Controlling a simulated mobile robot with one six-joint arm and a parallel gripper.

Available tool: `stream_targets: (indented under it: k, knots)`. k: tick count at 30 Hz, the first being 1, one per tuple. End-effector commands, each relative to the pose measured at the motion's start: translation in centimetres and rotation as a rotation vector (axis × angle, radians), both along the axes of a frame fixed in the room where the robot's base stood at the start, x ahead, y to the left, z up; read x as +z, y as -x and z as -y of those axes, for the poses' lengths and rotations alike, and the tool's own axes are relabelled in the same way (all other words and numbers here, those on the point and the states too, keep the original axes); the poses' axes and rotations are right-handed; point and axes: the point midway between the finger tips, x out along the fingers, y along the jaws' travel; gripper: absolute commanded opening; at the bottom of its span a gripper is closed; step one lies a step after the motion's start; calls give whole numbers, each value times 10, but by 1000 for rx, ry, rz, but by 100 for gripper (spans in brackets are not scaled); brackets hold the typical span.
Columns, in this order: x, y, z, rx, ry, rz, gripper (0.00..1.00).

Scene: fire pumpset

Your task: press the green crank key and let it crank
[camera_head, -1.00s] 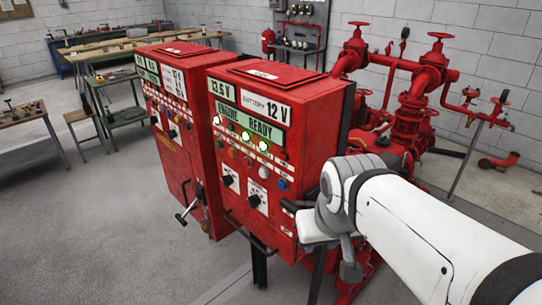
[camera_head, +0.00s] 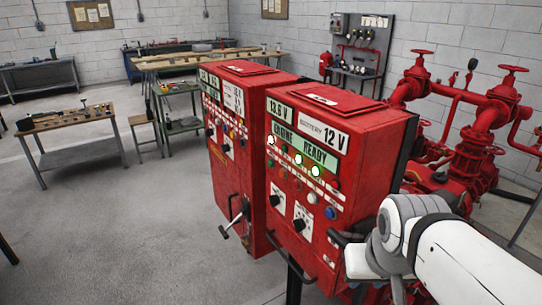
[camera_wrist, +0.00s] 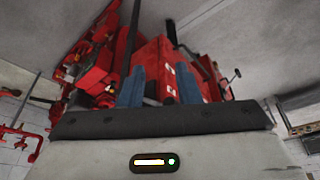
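The red control cabinet (camera_head: 330,150) stands in the middle of the head view. Its sloping front has an "ENGINE READY" display (camera_head: 304,146), lit lamps and a row of small coloured buttons with a white button (camera_head: 312,198) and a blue button (camera_head: 330,212). I cannot single out the green crank key; the buttons are too small. My gripper (camera_wrist: 160,76) shows two blue fingers apart, with red cabinet surfaces beyond and nothing held. In the head view my wrist is at the cabinet's lower right, apart from the buttons; the fingers are not clear there.
A second red cabinet (camera_head: 229,140) stands close on the left, with a handle (camera_head: 234,225) low on its front. Red pipes and valves (camera_head: 475,150) fill the right. Workbenches (camera_head: 75,122) stand at the back left. The floor at the left front is clear.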

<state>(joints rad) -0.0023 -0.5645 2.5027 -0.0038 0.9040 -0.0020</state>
Motion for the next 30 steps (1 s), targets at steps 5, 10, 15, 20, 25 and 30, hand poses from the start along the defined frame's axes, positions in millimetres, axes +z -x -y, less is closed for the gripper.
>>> stream_targets:
  k: [5,10,15,20,25,30]
  knots:
    - [0,0,0,0,0,0,15]
    - [0,0,0,0,0,0,1]
    - [0,0,0,0,0,0,0]
    - [0,0,0,0,0,0,0]
    - [0,0,0,0,0,0,0]
    - [0,0,0,0,0,0,0]
